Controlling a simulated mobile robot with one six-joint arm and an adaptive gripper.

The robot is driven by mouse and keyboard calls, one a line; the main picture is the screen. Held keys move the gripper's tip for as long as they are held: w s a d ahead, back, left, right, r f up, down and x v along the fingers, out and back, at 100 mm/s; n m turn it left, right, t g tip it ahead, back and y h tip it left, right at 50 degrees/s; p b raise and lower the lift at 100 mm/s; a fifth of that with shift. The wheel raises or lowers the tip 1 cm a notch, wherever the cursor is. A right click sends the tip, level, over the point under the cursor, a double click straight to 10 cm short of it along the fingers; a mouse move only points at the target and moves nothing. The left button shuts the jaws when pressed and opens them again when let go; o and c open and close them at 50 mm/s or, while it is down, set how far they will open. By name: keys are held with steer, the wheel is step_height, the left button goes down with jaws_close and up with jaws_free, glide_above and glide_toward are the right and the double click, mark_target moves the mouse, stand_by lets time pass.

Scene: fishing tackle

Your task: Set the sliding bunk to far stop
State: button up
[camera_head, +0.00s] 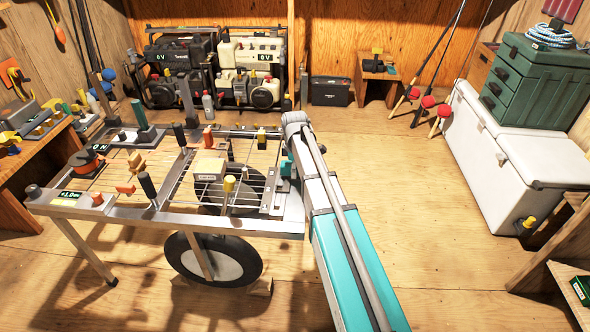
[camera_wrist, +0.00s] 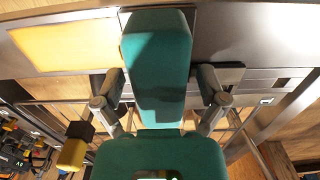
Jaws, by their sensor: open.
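My gripper (camera_wrist: 162,82) is open in the wrist view, with one finger on each side of a long teal block (camera_wrist: 158,50). Narrow gaps show beside the block, and its near end is close to my gripper's teal body. The block lies over a grey metal rail; I take it to be part of the sliding bunk, but cannot be sure. In the head view a small teal piece (camera_head: 286,168) shows at the right side of the metal trailer frame (camera_head: 250,225), beside my arm. My arm hides most of my gripper there. The far stop cannot be made out.
The frame carries a cream box (camera_head: 210,168), a yellow-topped post (camera_head: 229,184) and several levers. A wheel (camera_head: 212,258) is under it. A white chest (camera_head: 505,160) with green cases (camera_head: 535,80) stands right. Bare floor (camera_head: 420,220) lies between.

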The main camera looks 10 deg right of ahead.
jaws_close()
steer(key=w+d, duration=0.1)
steer(key=w, duration=0.3)
steer(key=w+d, duration=0.1)
steer(key=w, duration=0.3)
steer(key=w+d, duration=0.1)
steer(key=w, duration=0.3)
steer(key=shift+d, duration=0.4)
jaws_free()
steer(key=shift+s, duration=0.15)
